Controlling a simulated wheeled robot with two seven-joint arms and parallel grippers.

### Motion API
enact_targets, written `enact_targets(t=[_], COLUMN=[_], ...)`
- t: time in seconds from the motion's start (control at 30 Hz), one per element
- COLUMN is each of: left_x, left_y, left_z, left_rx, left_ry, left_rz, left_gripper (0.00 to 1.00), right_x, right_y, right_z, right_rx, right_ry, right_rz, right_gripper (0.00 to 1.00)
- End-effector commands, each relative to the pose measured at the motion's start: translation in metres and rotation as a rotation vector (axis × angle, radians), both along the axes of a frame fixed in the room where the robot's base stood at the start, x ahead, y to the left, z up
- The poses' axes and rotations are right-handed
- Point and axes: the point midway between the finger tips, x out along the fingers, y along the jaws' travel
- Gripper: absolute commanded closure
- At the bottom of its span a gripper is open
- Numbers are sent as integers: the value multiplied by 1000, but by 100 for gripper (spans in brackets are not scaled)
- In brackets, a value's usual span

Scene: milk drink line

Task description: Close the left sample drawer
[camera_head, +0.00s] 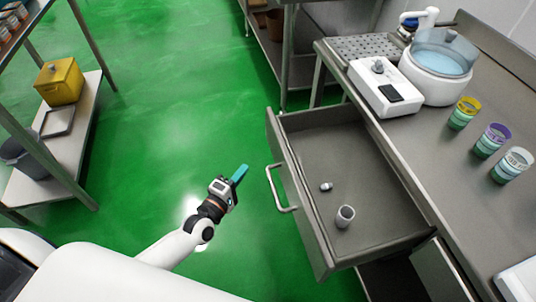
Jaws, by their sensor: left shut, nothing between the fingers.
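The left sample drawer (330,150) is pulled out from under the steel counter, on the right half of the head view. Its front panel faces left and carries a bar handle (279,190). A small grey cup (345,216) and a smaller capped item (326,187) lie inside it. My left gripper (240,173) is shut and empty, over the green floor to the left of the handle and apart from it. My right gripper is not in view.
The steel counter (449,165) holds a white device (385,88), a water bath (440,67) and several coloured cups. A shelf rack with a yellow box (59,82) stands at the left. The green floor between is clear.

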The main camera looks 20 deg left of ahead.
Motion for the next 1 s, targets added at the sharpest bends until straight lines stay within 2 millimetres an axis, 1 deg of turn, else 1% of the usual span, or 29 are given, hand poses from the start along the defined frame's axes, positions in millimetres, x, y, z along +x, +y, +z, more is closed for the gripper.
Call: enact_targets(t=[0.03,0.1,0.3,0.4,0.6,1.0], left_x=[13,29,67,74,83,84], left_y=[-3,-6,-16,-30,-44,-46], left_z=[2,2,1,1,0,-1], left_rx=[-1,0,1,-1,2,4], left_ry=[-3,-3,0,1,2,2], left_rz=[0,0,-1,-1,-1,-1], left_gripper=[100,100,100,100,100,100], right_x=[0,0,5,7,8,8], right_y=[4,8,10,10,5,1], right_z=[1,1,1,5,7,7], right_rx=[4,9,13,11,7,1], right_ry=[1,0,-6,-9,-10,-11], right_rz=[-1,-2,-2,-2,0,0], right_gripper=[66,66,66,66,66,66])
